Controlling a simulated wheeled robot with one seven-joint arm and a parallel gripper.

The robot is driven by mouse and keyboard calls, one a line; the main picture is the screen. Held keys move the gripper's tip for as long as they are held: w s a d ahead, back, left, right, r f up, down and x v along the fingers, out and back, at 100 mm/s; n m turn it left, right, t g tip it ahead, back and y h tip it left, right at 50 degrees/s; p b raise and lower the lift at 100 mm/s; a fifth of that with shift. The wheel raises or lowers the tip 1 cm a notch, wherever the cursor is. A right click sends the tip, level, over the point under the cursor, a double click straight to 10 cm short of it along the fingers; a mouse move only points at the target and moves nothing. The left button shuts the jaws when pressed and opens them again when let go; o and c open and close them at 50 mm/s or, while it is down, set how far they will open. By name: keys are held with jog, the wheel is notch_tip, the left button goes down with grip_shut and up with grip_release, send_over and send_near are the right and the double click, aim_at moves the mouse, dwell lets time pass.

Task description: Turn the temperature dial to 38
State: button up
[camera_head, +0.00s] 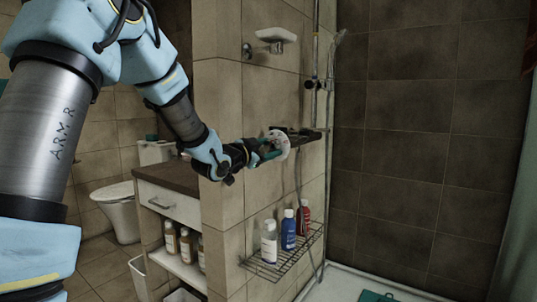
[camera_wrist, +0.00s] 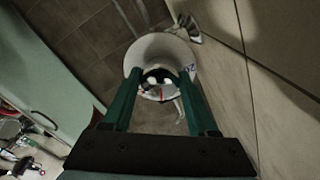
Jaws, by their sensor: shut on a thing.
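The temperature dial shows in the head view as a white round plate (camera_head: 284,149) with red marks, on the dark mixer bar (camera_head: 305,135) by the tiled wall. My gripper (camera_head: 268,151) reaches it from the left, partly hiding it. In the wrist view the white dial plate (camera_wrist: 146,48) lies ahead of my gripper (camera_wrist: 161,76). The two green fingers stand on either side of the dial's middle knob, shut on it. A red line shows near the middle, and small blue marks sit at the right of the plate.
A wire rack (camera_head: 283,252) with a white bottle (camera_head: 269,243), a blue bottle (camera_head: 289,230) and a red bottle (camera_head: 304,217) hangs below. A soap dish (camera_head: 276,35) is above. A cabinet (camera_head: 170,205) and toilet (camera_head: 118,205) stand left.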

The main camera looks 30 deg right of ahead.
dwell(0.3)
jog(key=o, duration=1.4)
jog(key=b+v, duration=0.1)
jog(key=v, duration=1)
